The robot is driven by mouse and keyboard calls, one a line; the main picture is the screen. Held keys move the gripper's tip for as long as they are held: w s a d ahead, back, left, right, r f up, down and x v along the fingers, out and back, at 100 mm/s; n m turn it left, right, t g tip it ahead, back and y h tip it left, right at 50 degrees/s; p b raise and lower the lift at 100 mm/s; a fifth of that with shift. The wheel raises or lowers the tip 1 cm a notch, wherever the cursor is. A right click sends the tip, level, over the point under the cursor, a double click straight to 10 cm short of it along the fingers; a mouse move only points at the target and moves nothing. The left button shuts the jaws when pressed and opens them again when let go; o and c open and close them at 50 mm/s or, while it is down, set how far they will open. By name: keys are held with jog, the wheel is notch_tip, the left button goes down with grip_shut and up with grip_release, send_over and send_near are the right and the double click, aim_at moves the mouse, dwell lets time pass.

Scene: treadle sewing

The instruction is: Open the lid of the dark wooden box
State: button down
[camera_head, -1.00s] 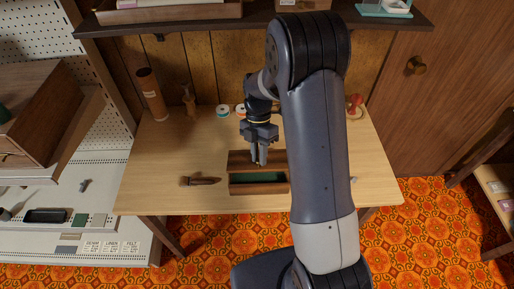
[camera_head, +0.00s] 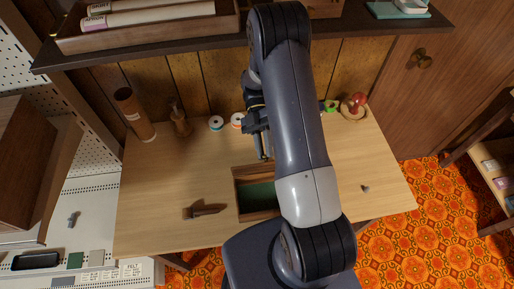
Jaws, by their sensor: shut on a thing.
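The dark wooden box (camera_head: 258,217) stands on the light wooden table (camera_head: 165,185), and its green-lined inside shows. Its lid (camera_head: 246,174) is raised along the back side, tilted up from the box. My gripper (camera_head: 264,157) points down at the lid's upper edge and is shut on it. My own arm covers the right part of the box and lid, so the hinge and how far the lid stands open are hard to tell.
A dark wooden tool (camera_head: 206,210) lies left of the box. Thread spools (camera_head: 216,123), a brown cylinder (camera_head: 135,115) and a red pincushion (camera_head: 357,100) stand along the back. A shelf (camera_head: 300,31) overhangs behind. The table's left part is mostly clear.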

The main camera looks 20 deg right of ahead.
jog(key=shift+w+f+g, duration=0.1)
jog(key=shift+w+g, duration=0.2)
jog(key=shift+g, duration=0.1)
jog(key=c, duration=1.3)
grip_release()
